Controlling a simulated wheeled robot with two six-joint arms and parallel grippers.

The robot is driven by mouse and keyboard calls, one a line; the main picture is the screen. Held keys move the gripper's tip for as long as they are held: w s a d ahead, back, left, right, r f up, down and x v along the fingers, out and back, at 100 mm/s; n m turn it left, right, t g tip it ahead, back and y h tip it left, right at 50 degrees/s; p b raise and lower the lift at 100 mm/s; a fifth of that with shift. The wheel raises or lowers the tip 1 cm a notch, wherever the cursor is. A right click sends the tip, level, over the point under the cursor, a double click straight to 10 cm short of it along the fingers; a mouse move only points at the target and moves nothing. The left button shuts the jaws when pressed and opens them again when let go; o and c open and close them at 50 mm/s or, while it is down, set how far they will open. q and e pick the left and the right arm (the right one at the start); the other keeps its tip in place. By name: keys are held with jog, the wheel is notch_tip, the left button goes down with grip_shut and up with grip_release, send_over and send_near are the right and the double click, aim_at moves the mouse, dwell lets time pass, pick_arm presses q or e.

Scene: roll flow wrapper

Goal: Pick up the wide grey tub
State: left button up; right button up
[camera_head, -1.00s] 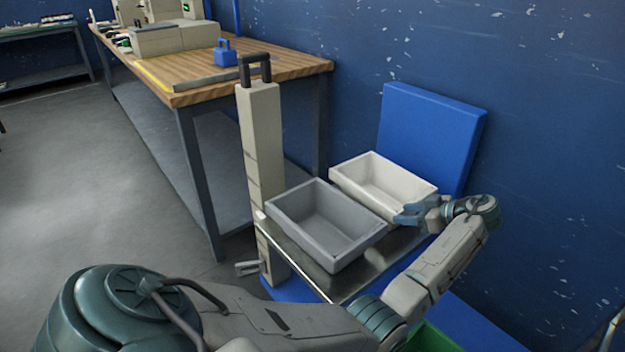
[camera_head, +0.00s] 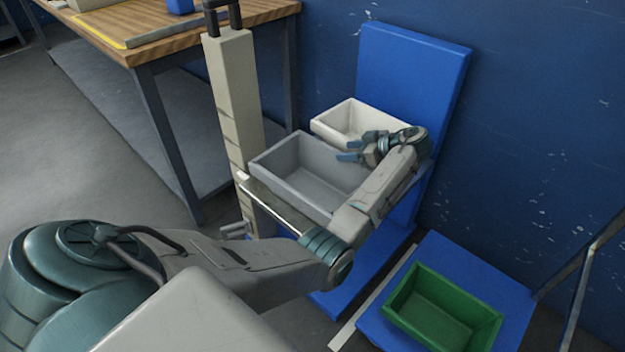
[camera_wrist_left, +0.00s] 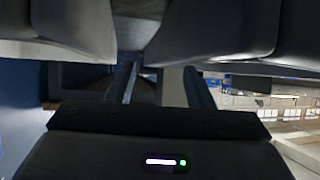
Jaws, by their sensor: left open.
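The wide grey tub (camera_head: 283,178) sits upright and empty on a metal platform in the head view, in front of a smaller off-white tub (camera_head: 332,122). My left gripper (camera_head: 358,146) is open and empty, at the grey tub's right end near the off-white tub. Its fingers point left, and my forearm hides the grey tub's right side. I cannot tell whether a finger touches either tub. In the left wrist view the two fingers (camera_wrist_left: 160,85) are apart, with dark grey shapes above them that I cannot identify surely. My right gripper is not in view.
A beige post (camera_head: 232,100) stands left of the tubs, by a wooden-topped bench (camera_head: 215,30). A blue panel (camera_head: 412,80) stands behind them. A green bin (camera_head: 400,312) sits on a blue base (camera_head: 490,270) at lower right.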

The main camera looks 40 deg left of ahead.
aim_at(337, 150)
pick_arm(q)
jog(key=x, duration=0.5)
jog(key=shift+d+r, duration=0.1)
jog(key=shift+d, duration=0.05)
grip_shut()
jog(key=shift+r, duration=0.1)
